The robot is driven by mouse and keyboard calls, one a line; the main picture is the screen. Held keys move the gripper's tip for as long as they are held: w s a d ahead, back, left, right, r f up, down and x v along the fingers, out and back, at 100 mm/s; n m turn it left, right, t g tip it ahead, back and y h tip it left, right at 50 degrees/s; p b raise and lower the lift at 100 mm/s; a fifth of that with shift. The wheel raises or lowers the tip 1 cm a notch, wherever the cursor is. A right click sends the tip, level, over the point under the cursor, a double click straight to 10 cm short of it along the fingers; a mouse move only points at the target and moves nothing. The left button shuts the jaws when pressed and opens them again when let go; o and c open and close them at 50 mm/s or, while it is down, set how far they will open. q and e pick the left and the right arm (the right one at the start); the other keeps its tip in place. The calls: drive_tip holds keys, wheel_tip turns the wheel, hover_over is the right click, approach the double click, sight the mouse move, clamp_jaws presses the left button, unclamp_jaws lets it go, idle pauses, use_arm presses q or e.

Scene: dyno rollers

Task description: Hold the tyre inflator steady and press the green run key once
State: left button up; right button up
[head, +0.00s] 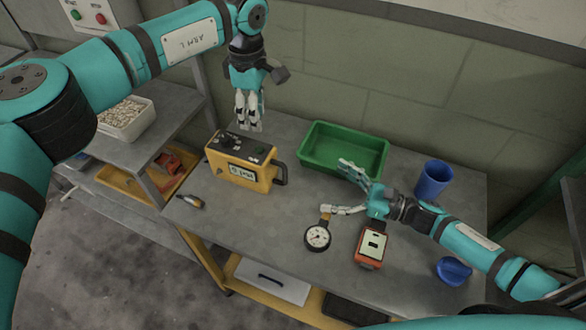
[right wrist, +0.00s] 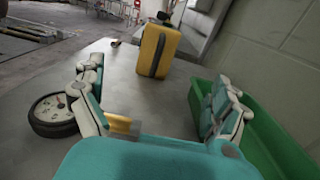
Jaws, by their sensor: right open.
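A yellow box with a black top, a front display and a black side handle, which I take to be the tyre inflator (head: 238,172), stands upright on the grey bench. It also shows beyond my fingers in the right wrist view (right wrist: 158,52).
A green tray (head: 318,163) stands behind my right gripper. A round gauge (head: 318,237), orange device (head: 369,262), blue cup (head: 433,179) and blue item (head: 454,270) are nearby. A small tool (head: 190,201) lies left. Bench between tool and gauge is clear.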

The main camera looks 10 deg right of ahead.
sight(271, 163)
drive_tip(key=x, duration=1.7)
use_arm(q)
drive_tip(key=shift+c, duration=0.2)
use_arm(e)
drive_tip(key=c, duration=1.7)
use_arm(q)
clamp_jaws()
use_arm(e)
drive_tip(key=shift+c, duration=0.2)
use_arm(q)
drive_tip(key=shift+f, duration=0.1)
use_arm(e)
drive_tip(key=shift+d+f, duration=0.1)
